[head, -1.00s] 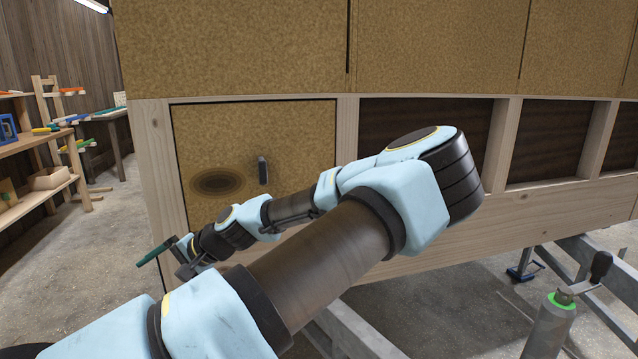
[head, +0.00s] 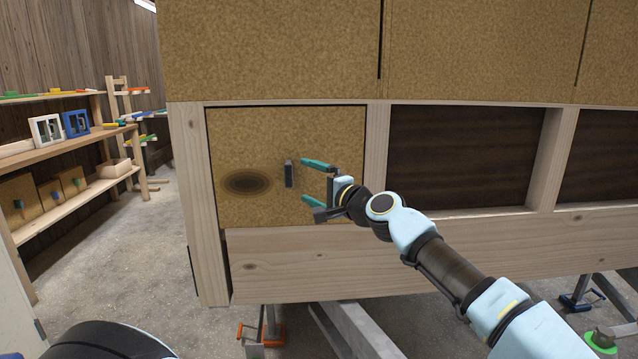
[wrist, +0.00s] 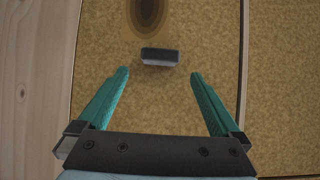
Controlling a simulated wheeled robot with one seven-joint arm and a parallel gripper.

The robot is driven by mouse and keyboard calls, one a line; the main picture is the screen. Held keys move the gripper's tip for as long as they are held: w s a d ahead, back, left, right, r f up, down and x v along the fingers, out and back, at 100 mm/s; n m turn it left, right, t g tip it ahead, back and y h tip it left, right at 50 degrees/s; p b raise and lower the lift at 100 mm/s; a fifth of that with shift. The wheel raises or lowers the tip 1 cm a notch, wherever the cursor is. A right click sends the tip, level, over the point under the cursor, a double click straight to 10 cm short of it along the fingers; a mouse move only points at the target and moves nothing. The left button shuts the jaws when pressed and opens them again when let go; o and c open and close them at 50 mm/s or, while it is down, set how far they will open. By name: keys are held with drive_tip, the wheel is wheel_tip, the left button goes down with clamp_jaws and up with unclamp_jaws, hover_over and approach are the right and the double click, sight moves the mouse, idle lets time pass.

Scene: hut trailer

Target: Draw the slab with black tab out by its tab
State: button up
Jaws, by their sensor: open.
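The slab (head: 330,135) is a tan, speckled panel set in a wooden frame, with a dark oval mark on its left part. Its black tab (head: 288,174) stands out upright near the slab's middle. In the wrist view the tab (wrist: 160,57) lies just beyond the fingertips, between their lines. My gripper (head: 309,182) is open, with its teal fingers one above the other, just right of the tab. The wrist view shows the open gripper (wrist: 159,74) empty, apart from the tab.
The pale wood frame (head: 378,150) surrounds the slab, with dark open bays (head: 455,155) to the right. Shelves (head: 60,135) with parts stand at the far left. A grey metal trestle (head: 355,335) and clamps are below.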

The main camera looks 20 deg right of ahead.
sight(292, 175)
drive_tip(key=p+x, duration=0.2)
drive_tip(key=x, duration=0.5)
drive_tip(key=shift+w+a, duration=0.15)
clamp_jaws()
idle(0.7)
